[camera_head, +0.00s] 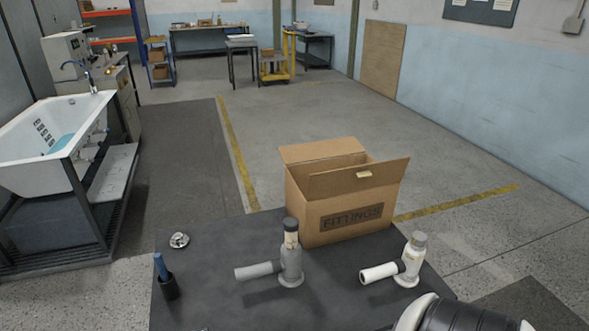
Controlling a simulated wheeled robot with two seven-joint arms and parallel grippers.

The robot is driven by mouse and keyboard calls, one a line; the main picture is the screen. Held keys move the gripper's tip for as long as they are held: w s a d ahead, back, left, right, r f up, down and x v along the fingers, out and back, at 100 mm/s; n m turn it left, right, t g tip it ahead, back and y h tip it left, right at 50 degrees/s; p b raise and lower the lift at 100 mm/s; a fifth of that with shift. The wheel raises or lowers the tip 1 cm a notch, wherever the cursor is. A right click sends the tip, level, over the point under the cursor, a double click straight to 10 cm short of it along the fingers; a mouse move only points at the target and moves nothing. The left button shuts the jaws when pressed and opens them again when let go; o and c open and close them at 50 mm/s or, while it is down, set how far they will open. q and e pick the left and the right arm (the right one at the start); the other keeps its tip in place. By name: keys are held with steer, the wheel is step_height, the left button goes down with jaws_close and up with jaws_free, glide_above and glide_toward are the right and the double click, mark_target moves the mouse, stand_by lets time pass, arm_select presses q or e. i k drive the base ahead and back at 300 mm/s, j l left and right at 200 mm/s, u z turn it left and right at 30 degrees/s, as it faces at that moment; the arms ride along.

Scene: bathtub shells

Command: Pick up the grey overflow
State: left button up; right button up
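The grey overflow (289,266) stands upright on the dark tabletop (215,295), left of a similar white fitting. It has a ribbed dark cap, a pale upper neck, a round foot and a side pipe pointing left. Nothing touches it. The white fitting (411,260) stands to its right, with a grey cap and a white side pipe joined by a dark collar. Part of my own right arm shows at the bottom right edge. Neither gripper's fingers show in this view.
An open cardboard box (331,226) marked "FITTINGS" stands just behind both fittings. A small metal part (180,240) lies at the table's left, above a dark cup (168,287) holding a blue-handled tool. A white bathtub (38,160) stands in a frame at far left.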

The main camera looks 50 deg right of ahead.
mark_target(288, 268)
steer(key=l+z, duration=0.35)
steer(key=i+l+z, duration=0.1)
steer(key=z, duration=0.25)
steer(key=i+l+z, duration=0.15)
steer(key=l+z, duration=0.2)
